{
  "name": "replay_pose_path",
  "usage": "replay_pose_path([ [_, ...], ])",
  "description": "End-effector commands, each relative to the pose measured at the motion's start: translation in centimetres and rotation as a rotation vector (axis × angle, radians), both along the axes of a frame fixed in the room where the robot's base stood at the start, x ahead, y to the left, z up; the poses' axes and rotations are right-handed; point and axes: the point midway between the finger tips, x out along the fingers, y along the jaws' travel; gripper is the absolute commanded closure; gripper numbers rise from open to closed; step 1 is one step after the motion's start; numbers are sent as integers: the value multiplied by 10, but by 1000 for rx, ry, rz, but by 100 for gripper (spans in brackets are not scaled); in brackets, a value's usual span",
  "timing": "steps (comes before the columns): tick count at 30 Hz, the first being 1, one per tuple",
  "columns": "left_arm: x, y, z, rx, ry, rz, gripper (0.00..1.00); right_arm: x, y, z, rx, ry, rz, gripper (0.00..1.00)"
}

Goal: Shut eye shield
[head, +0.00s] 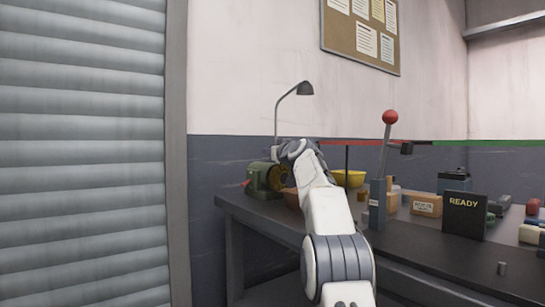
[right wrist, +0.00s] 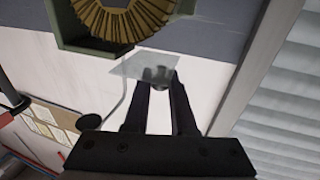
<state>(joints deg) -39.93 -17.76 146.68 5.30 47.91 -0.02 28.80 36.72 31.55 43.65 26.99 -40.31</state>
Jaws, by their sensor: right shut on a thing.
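A green bench grinder (head: 262,180) stands at the left end of the dark workbench, with a yellow-brown wheel (head: 283,178) facing out. In the right wrist view the same wheel (right wrist: 112,18) sits in its green housing (right wrist: 72,28). The eye shield (right wrist: 130,64) is a clear pane beside the wheel. My right gripper (right wrist: 160,82) is shut on a small grey knob or edge part at the shield. In the head view the right gripper (head: 288,150) is in front of the grinder's top and hides the shield. My left gripper is out of view.
A desk lamp (head: 304,89) rises behind the grinder. A red-knobbed lever (head: 379,190), a yellow bowl (head: 349,178), a cardboard box (head: 426,205) and a READY sign (head: 464,215) stand further right on the workbench (head: 420,246). A grey shutter (head: 80,150) is at left.

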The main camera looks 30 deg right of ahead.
Motion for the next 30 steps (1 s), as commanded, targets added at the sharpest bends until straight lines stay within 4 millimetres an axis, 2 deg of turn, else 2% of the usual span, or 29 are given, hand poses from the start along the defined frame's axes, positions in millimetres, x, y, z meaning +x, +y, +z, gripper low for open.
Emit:
replay_pose_path([
  [13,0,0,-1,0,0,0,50,0,0,-1,-9,2,1,100],
  [14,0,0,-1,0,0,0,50,0,0,-1,-9,2,1,65],
  [15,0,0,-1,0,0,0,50,0,0,-1,-9,2,1,63],
  [24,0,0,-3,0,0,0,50,-1,0,-1,-8,0,1,63],
  [30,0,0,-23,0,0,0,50,-19,4,-5,-7,-2,0,63],
])
